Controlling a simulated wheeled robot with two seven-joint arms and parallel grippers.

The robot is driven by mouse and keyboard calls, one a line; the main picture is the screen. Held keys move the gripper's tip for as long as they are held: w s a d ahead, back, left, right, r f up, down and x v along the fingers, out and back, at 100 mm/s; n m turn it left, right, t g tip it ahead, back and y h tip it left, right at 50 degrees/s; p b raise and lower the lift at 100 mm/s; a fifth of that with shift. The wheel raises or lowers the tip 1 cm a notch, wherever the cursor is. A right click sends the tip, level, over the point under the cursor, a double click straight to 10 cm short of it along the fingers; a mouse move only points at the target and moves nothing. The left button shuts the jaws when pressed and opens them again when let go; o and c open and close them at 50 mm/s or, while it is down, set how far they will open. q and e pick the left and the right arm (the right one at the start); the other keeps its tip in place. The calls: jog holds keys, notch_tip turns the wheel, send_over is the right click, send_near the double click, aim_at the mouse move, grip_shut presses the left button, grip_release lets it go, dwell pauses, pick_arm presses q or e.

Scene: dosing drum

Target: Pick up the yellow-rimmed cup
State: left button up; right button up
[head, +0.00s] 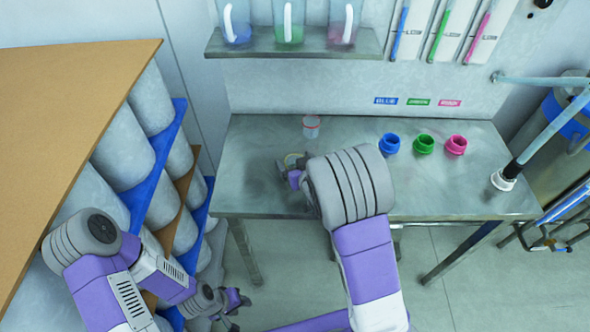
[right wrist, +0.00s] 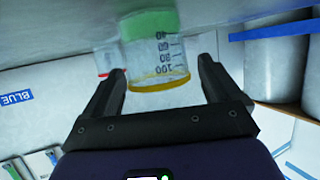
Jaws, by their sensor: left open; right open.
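The yellow-rimmed cup (head: 293,158) stands on the metal table, partly hidden by my right gripper and arm in the head view. In the right wrist view this clear, graduated cup (right wrist: 160,65) appears upside down, with green in its lower part. My right gripper (head: 288,174) is at the cup. In the right wrist view its open fingers (right wrist: 163,75) lie on either side of the cup, with a gap visible on each side. My left gripper (head: 234,302) is open and empty, low in front of the shelf rack at left.
A red-rimmed cup (head: 311,127) stands just behind; it also shows in the right wrist view (right wrist: 107,60). Blue (head: 389,144), green (head: 424,144) and pink (head: 456,145) open containers stand to the right on the table (head: 260,190). Jugs stand on a wall shelf (head: 290,50) above.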

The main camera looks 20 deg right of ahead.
jog(key=shift+w, duration=0.25)
jog(key=c, duration=1.1)
